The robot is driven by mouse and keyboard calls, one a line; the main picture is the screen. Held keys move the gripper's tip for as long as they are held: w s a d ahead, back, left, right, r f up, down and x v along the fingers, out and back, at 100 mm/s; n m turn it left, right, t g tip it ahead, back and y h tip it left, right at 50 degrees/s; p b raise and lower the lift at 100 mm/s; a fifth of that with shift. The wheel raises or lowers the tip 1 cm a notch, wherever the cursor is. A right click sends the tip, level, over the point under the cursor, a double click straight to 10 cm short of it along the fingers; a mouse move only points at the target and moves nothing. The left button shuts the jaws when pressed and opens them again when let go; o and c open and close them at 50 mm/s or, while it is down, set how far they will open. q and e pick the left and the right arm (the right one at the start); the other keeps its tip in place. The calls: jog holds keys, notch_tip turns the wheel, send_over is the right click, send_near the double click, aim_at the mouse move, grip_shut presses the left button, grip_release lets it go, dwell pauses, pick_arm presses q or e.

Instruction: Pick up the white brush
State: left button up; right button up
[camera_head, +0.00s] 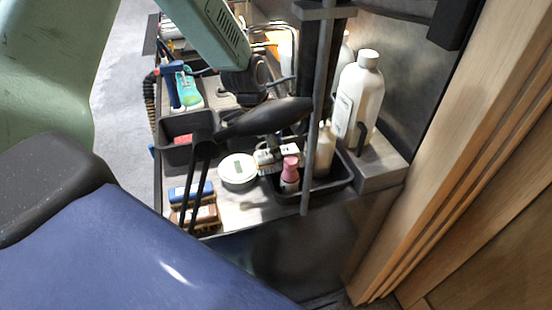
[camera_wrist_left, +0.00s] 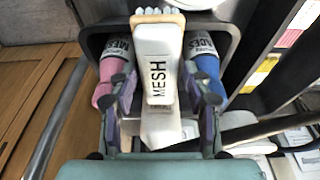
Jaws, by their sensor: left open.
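A pink item (camera_wrist_left: 112,70) and a blue item (camera_wrist_left: 204,68) flank the brush in a dark bin (camera_wrist_left: 97,42). In the head view my left gripper (camera_head: 247,80) is dark and partly hidden at the end of the pale green arm. My right gripper is not in view.
The crowded cart top (camera_head: 235,214) holds a round white tin (camera_head: 238,169), brown-and-blue brushes (camera_head: 193,205), a pink-capped bottle (camera_head: 289,174) and a large white bottle (camera_head: 360,95). A grey upright post (camera_head: 318,110) stands close by. A wooden frame (camera_head: 450,150) borders the right.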

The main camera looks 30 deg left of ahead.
pick_arm(q)
jog(key=shift+d, duration=0.2)
jog(key=shift+c, duration=0.4)
jog(key=shift+a, duration=0.1)
jog(key=c, duration=0.8)
jog(key=shift+r+p, duration=0.5)
jog(key=shift+r, duration=0.05)
jog(key=shift+c, duration=0.2)
